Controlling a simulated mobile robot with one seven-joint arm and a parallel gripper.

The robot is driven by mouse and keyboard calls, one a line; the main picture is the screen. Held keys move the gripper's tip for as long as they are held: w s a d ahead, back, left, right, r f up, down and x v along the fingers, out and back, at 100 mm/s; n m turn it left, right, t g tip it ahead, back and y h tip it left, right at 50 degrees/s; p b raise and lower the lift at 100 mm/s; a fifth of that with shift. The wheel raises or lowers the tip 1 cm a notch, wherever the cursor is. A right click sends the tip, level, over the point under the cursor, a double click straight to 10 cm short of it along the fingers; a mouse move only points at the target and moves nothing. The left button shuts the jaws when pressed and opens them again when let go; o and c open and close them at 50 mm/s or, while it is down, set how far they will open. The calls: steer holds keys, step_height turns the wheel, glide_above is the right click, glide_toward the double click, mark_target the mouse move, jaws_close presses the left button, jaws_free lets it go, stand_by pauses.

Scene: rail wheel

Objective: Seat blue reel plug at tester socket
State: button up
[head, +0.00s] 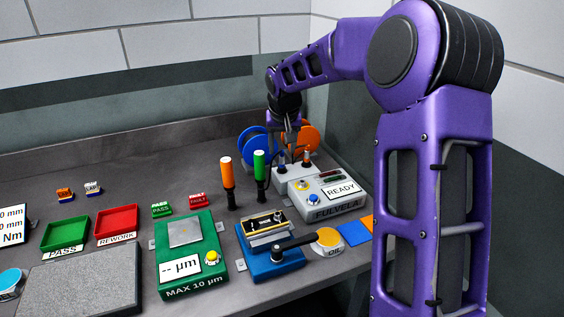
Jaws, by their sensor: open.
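The grey tester (325,205) stands at the right of the bench, and its display reads READY. The blue reel (252,146) is behind it at the left, partly hidden by my arm. A small blue-topped piece (281,158), which looks like the blue reel plug, stands upright at the tester's back left. Whether it is fully down in a socket is too small to tell. An orange-topped piece (307,156) stands to its right. My gripper (291,155) points down over the tester's back edge, open, close to the blue-topped piece; any contact cannot be made out.
An orange reel (311,138) stands behind the tester. Orange-handled (227,172) and green-handled (259,165) tools stand upright to its left. A blue clamp fixture (268,262) with a black lever and a green gauge (187,270) are in front. Bare bench lies at the back left.

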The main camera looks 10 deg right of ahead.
mark_target(282, 154)
steer(key=shift+w+x, duration=0.15)
steer(key=shift+x, duration=1.35)
steer(key=shift+w+x, duration=0.1)
steer(key=shift+x, duration=1.45)
steer(key=shift+d+r, duration=0.1)
steer(key=shift+r, duration=0.05)
steer(key=shift+c, duration=0.2)
jaws_close()
